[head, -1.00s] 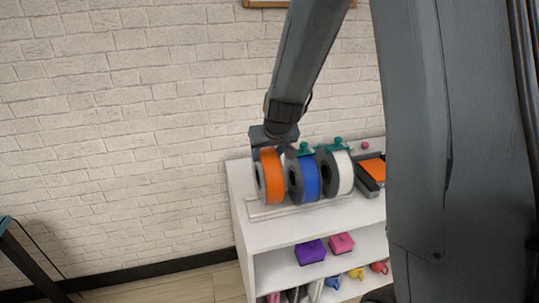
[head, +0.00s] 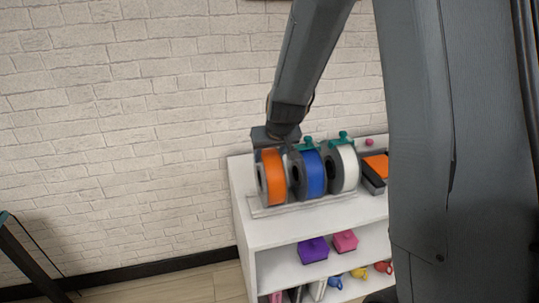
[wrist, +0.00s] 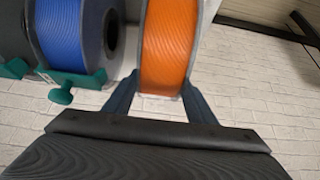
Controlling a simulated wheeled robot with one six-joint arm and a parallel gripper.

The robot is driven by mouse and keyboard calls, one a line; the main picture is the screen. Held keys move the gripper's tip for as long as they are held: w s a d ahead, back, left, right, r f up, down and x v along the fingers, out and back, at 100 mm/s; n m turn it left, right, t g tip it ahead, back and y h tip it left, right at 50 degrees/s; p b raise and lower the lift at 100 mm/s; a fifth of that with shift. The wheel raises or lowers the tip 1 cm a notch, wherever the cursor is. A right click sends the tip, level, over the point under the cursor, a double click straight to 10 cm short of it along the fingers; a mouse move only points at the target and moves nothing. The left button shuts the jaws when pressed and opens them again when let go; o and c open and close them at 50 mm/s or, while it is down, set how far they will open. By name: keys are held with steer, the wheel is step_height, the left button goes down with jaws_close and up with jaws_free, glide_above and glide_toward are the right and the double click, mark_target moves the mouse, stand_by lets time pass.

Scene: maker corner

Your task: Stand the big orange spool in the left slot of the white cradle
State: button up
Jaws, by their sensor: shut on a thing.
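The big orange spool (head: 273,178) stands upright at the left end of the white cradle (head: 268,211) on the shelf top, left of the blue spool. My gripper (head: 271,150) comes down from above and is shut on the orange spool. In the wrist view its two fingers (wrist: 155,100) lie on either side of the orange spool (wrist: 168,45). The spool's lower rim looks level with its neighbours, but I cannot tell whether it rests fully in the slot.
A blue spool (head: 313,173) and a white spool (head: 348,168) stand to the right, with teal clamps (head: 308,145) behind them. A dark tray with an orange item (head: 376,166) is further right. Purple (head: 313,250) and pink (head: 345,241) boxes sit on the lower shelf. A brick wall is behind.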

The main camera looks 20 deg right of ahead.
steer(key=shift+r, duration=0.15)
steer(key=o, duration=1.2)
steer(key=shift+o, duration=0.7)
steer(key=shift+s+f, duration=0.1)
steer(key=shift+f, duration=0.1)
steer(key=shift+s+r+p, duration=0.2)
steer(key=shift+r+p, duration=0.1)
steer(key=shift+r, duration=0.15)
steer(key=p+v, duration=0.4)
steer(key=v, duration=0.3)
steer(key=shift+s+f, duration=0.15)
steer(key=shift+s, duration=0.1)
steer(key=s+f+g+b, duration=0.2)
steer(key=s+f, duration=0.1)
steer(key=s, duration=0.7)
steer(key=s+f+g+b, duration=0.2)
steer(key=s+f+g, duration=0.1)
steer(key=s, duration=0.7)
steer(key=shift+f+b, duration=0.35)
steer(key=shift+b, duration=0.05)
steer(key=shift+s, duration=0.15)
